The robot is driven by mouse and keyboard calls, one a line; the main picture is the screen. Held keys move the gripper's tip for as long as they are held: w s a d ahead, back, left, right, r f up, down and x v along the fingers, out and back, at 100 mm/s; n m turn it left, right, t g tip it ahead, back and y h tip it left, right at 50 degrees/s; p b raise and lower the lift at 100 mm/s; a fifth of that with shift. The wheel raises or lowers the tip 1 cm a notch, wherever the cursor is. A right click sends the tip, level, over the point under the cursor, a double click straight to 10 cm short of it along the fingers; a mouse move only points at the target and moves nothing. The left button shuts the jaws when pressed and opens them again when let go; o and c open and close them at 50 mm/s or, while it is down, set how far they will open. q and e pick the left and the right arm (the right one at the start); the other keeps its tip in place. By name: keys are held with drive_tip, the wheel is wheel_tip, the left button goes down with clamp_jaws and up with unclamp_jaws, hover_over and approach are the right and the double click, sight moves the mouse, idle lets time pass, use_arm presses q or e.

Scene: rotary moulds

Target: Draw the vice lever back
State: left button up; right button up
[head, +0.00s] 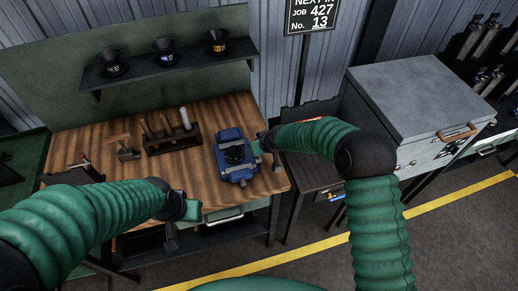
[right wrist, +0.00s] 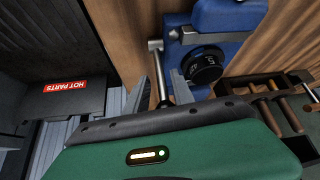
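The blue vice (head: 232,158) stands at the right end of the wooden bench, and its body shows at the top of the right wrist view (right wrist: 225,45). Its steel lever (right wrist: 159,72) is a rod with a short crossbar at its far end, left of a black dial (right wrist: 203,65). My right gripper (right wrist: 157,92) is at the vice's right side. Its two fingers stand apart, one on each side of the lever, with gaps showing. My left gripper (head: 190,208) is low over the bench's front edge, away from the vice; its fingers are not clear.
A rack of wooden-handled tools (head: 172,138) stands left of the vice, with a hammer (head: 122,146) beyond it. A shelf (head: 170,65) with several black pots hangs above. A grey cabinet (head: 420,95) stands at right. A "HOT PARTS" label (right wrist: 65,86) shows beside the bench.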

drive_tip(key=shift+a+f, duration=0.15)
drive_tip(key=shift+a, duration=0.05)
drive_tip(key=b+v, duration=0.1)
drive_tip(key=v, duration=1.5)
drive_tip(key=shift+d+r, duration=0.2)
drive_tip(key=shift+r, duration=0.1)
drive_tip(key=s+d+f+m+g+h+b, duration=0.1)
drive_tip(key=s+d+f+m, duration=0.2)
drive_tip(key=s+d, duration=0.5)
drive_tip(key=s+d+f+m+g+h+b, duration=0.1)
drive_tip(key=s+d+f+m+g+h, duration=0.1)
drive_tip(key=s+d+f, duration=0.3)
drive_tip(key=s+d, duration=0.4)
drive_tip(key=s, duration=0.5)
drive_tip(key=shift+m, duration=0.4)
